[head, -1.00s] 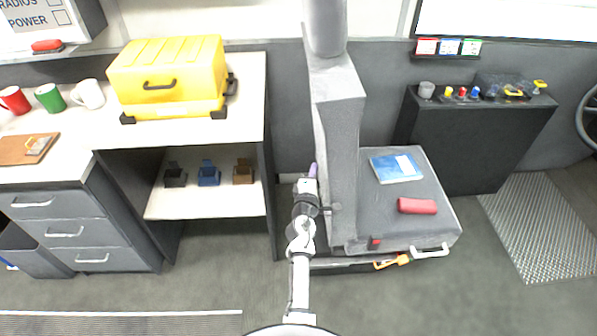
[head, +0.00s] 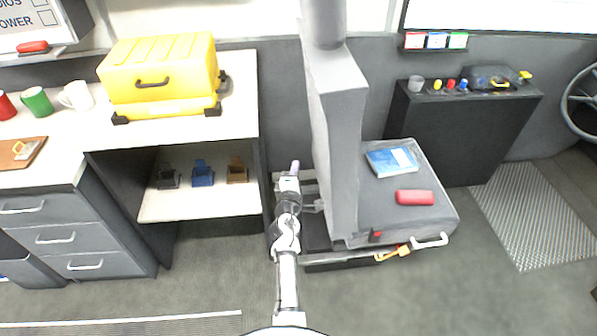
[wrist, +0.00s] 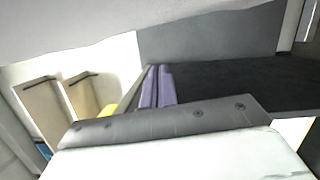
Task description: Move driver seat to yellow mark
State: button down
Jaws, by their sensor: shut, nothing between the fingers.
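The driver seat (head: 405,213) is grey, with a tall backrest (head: 340,150) at its left side and the cushion extending right. It stands on a dark base with rails (head: 318,237), bare at the seat's left. An orange-yellow handle (head: 392,254) and a white handle (head: 430,241) are on its near edge. My gripper (head: 295,167), with purple fingers, is shut and empty, left of the backrest with a small gap. The fingers also show in the wrist view (wrist: 155,87).
A blue booklet (head: 391,162) and a red case (head: 415,197) lie on the cushion. A shelf desk (head: 200,205) with a yellow case (head: 160,75) stands left of my arm. A dark console (head: 455,135) stands right behind the seat. Floor is clear in front.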

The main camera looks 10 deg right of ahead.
jog(key=b+v, duration=0.1)
jog(key=v, duration=0.7)
jog(key=shift+s, duration=0.4)
jog(key=c, duration=1.7)
grip_release()
jog(key=shift+s+f, duration=0.1)
jog(key=shift+s, duration=0.2)
jog(key=shift+c, duration=0.2)
